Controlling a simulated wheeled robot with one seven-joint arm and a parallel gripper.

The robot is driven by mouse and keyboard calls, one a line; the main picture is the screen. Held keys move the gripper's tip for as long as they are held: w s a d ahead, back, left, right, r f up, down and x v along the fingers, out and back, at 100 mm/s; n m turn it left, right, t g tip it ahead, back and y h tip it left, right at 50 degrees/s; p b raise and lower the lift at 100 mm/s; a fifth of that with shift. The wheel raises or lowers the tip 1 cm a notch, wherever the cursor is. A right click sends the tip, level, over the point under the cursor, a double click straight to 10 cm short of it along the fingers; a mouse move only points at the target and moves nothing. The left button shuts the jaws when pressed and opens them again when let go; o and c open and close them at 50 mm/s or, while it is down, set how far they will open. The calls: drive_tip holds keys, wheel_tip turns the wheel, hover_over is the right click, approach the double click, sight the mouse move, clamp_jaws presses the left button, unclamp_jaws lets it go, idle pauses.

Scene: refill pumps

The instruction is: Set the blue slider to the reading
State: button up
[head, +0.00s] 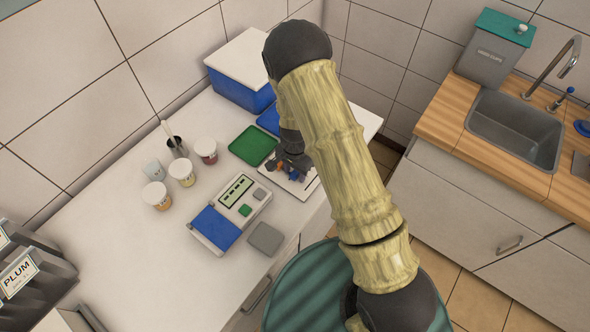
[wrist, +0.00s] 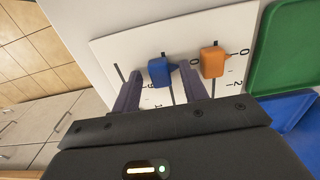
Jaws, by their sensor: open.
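The blue slider (wrist: 160,73) sits on a slot in a white scale board (wrist: 120,50). An orange slider (wrist: 212,62) is beside it on another slot. My gripper (wrist: 161,69) is open, with one finger on each side of the blue slider; whether either touches it I cannot tell. Numbers are printed along the slots, partly hidden by the fingers. In the head view my gripper (head: 293,165) is low over the white board (head: 306,188) and hides much of it. A device with a greenish display (head: 236,190) stands left of it; its marks are too small to read.
A green tray (head: 253,145) and a blue tray (head: 269,119) lie just behind the board. A blue box with a white lid (head: 240,69) stands at the back. Several small tubs (head: 182,173) stand at the left.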

clamp_jaws()
drive_tip(key=w+d, duration=0.3)
drive_tip(key=w, duration=0.1)
drive_tip(key=w+d+b, duration=0.1)
drive_tip(key=w+d, duration=0.2)
drive_tip(key=w, duration=0.1)
drive_tip(key=w+d+b, duration=0.1)
drive_tip(key=w+d, duration=0.2)
drive_tip(key=w, duration=0.1)
drive_tip(key=shift+d, duration=0.1)
drive_tip(key=shift+c, duration=0.3)
unclamp_jaws()
drive_tip(key=shift+s+d, duration=0.1)
drive_tip(key=shift+s, duration=0.05)
drive_tip(key=shift+o, duration=0.3)
drive_tip(key=shift+s+a, duration=0.2)
drive_tip(key=shift+a, duration=0.25)
drive_tip(key=shift+d+r+b, duration=0.2)
drive_tip(key=shift+r+b, duration=0.2)
drive_tip(key=shift+r, duration=0.2)
wheel_tip(320, 180, up, 16)
drive_tip(key=b, duration=0.3)
drive_tip(key=shift+a, duration=0.2)
drive_tip(key=shift+r, duration=0.1)
